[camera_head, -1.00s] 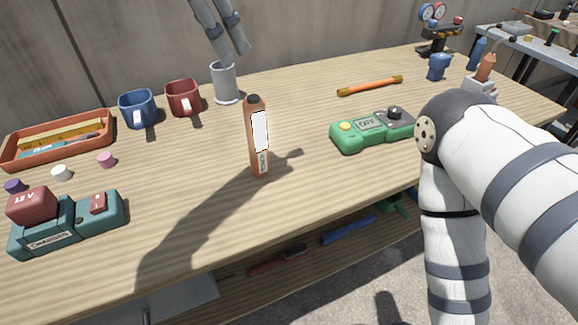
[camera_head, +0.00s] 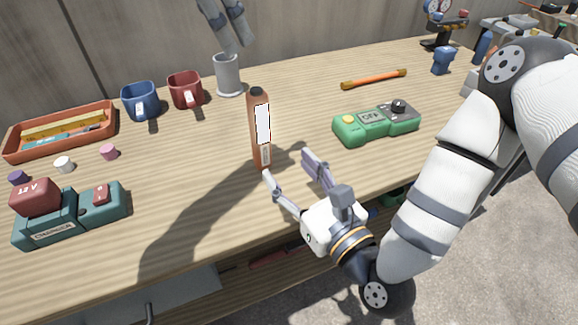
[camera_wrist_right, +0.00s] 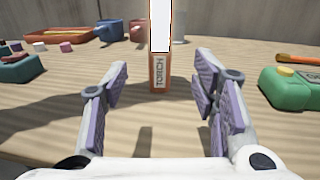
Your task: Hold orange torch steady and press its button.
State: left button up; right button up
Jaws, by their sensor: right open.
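The orange torch (camera_head: 256,145) stands upright near the middle of the workbench, with a dark cap on top and a bright white panel on its side. In the right wrist view the torch (camera_wrist_right: 159,75) shows its "TORCH" label, and its top is cut off. I cannot make out its button. My right gripper (camera_head: 288,167) is open and empty, low on the near side of the torch, fingers pointing at it. In the right wrist view the torch stands beyond the open fingers (camera_wrist_right: 159,88), centred between them and apart from them.
A green meter (camera_head: 375,125) lies right of the torch; a teal charger (camera_head: 75,222) with a red battery lies left. Mugs (camera_head: 140,101), a grey cup (camera_head: 228,75) and an orange tray (camera_head: 20,150) stand behind. Bare wood surrounds the torch.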

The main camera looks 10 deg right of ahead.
aim_at(264, 140)
jog(key=x, duration=1.2)
grip_shut()
pick_arm(q)
grip_shut()
pick_arm(e)
jog(key=shift+f, duration=0.1)
dwell(0.3)
